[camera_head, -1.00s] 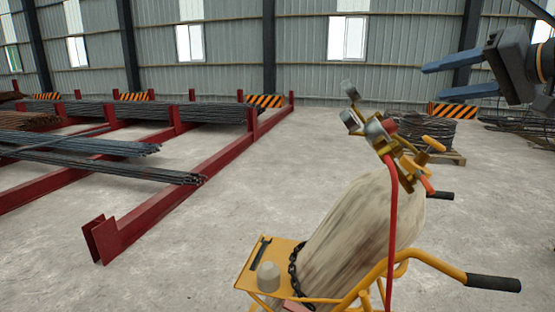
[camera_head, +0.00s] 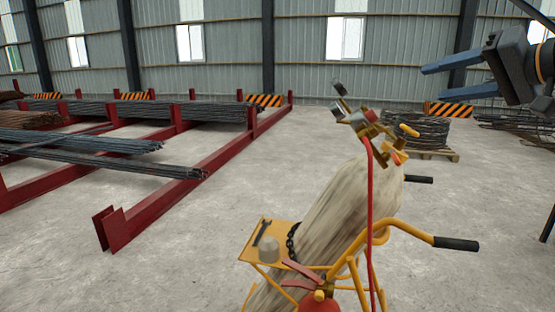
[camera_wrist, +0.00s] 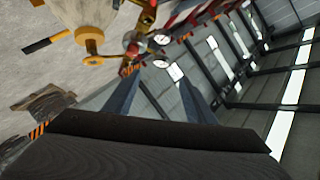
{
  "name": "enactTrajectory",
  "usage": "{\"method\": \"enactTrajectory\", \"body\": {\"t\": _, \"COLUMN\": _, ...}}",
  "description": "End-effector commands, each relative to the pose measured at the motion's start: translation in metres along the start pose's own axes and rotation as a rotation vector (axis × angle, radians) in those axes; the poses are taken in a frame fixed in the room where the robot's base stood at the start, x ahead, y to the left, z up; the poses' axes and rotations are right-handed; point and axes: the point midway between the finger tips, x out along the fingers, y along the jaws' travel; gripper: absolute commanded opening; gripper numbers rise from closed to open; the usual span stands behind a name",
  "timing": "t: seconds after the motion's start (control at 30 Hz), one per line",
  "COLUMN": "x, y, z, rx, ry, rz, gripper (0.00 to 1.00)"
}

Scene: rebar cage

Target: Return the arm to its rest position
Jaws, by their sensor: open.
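My gripper (camera_head: 438,80) is at the upper right of the head view, its two blue fingers pointing left and spread apart. Nothing is between them. In the wrist view the two fingers of my gripper (camera_wrist: 158,95) also stand apart with no object held. The gripper is in the air, apart from the cart and the wall. My arm's dark wrist shows at the right edge; most of the arm is outside the head view.
A yellow cart (camera_head: 385,222) with a pale gas cylinder (camera_head: 345,215), gauges (camera_head: 358,118) and red hose stands close in front. A red rack (camera_head: 160,218) with rebar bundles (camera_head: 100,155) is at left. A wire coil (camera_head: 422,131) lies behind. Floor between rack and cart is clear.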

Motion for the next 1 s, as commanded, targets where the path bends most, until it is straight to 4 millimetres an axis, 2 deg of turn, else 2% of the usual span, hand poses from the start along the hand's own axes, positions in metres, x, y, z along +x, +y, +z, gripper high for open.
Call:
{"method": "enactTrajectory", "body": {"t": 0.27, "x": 0.021, "y": 0.017, "z": 0.04, "rx": 0.049, "ry": -0.104, "rz": 0.058, "gripper": 0.5}}
{"method": "enactTrajectory", "body": {"t": 0.47, "x": 0.037, "y": 0.036, "z": 0.083, "rx": 0.091, "ry": -0.21, "rz": 0.128, "gripper": 0.5}}
{"method": "enactTrajectory", "body": {"t": 0.57, "x": 0.046, "y": 0.048, "z": 0.112, "rx": 0.112, "ry": -0.276, "rz": 0.178, "gripper": 0.5}}
{"method": "enactTrajectory", "body": {"t": 0.67, "x": 0.053, "y": 0.061, "z": 0.146, "rx": 0.127, "ry": -0.357, "rz": 0.24, "gripper": 0.5}}
{"method": "enactTrajectory", "body": {"t": 0.73, "x": 0.059, "y": 0.073, "z": 0.179, "rx": 0.132, "ry": -0.431, "rz": 0.3, "gripper": 0.5}}
{"method": "enactTrajectory", "body": {"t": 0.9, "x": 0.062, "y": 0.112, "z": 0.283, "rx": 0.068, "ry": -0.651, "rz": 0.512, "gripper": 0.5}}
{"method": "enactTrajectory", "body": {"t": 1.0, "x": 0.058, "y": 0.13, "z": 0.328, "rx": -0.02, "ry": -0.738, "rz": 0.612, "gripper": 0.5}}
